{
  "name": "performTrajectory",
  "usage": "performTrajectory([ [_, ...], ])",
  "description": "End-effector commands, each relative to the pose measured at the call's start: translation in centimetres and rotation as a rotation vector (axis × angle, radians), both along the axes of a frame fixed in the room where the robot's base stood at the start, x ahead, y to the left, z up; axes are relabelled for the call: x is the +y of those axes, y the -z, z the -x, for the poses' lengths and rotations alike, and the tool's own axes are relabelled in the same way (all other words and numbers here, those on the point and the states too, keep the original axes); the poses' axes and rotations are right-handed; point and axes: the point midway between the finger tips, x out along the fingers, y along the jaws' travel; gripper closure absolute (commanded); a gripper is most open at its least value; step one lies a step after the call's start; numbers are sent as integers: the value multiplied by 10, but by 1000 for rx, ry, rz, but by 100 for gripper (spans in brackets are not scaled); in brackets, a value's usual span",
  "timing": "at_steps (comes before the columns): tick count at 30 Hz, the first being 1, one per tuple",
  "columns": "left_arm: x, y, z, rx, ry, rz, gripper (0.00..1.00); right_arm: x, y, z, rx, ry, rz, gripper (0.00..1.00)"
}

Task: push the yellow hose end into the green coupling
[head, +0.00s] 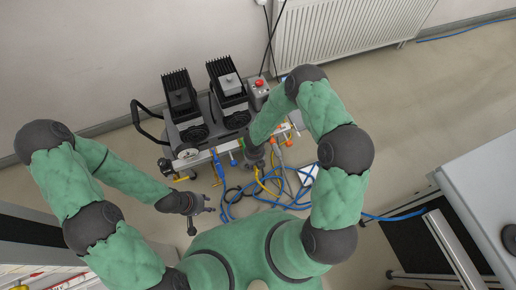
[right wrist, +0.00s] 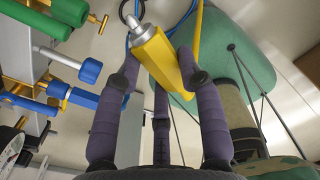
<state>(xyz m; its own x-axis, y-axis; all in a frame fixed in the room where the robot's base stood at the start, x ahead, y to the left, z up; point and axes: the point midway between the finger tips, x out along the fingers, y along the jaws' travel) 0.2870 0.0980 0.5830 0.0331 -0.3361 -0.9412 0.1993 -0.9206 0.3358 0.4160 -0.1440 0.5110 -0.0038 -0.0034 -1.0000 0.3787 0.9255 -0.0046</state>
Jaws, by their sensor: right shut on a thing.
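In the head view my right gripper (head: 255,158) is at the machine's front. My left gripper (head: 200,211) is open and empty.
A machine with two black finned units (head: 181,100) stands by the wall, a red button (head: 259,83) at its right. Blue fittings (right wrist: 90,70) and brass valves line its front. Blue hose (head: 270,198) lies tangled on the floor. A grey cabinet (head: 480,180) stands at right.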

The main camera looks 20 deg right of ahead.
Motion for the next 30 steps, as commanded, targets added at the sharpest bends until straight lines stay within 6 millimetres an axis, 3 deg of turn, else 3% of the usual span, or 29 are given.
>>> performTrajectory([
  [3, 0, 7, 0, 0, 0, 0, 60, 10, 26, 13, 1, -215, -1, 91],
  [9, 0, 10, 0, 0, 0, 0, 60, 19, 44, 24, -1, -404, 0, 91],
  [23, 0, 9, 0, 0, 0, 0, 60, 19, 44, 24, -3, -425, 1, 91],
  [30, 0, 2, 0, 0, 0, 0, 60, 20, 43, 10, -3, -422, 1, 91],
])
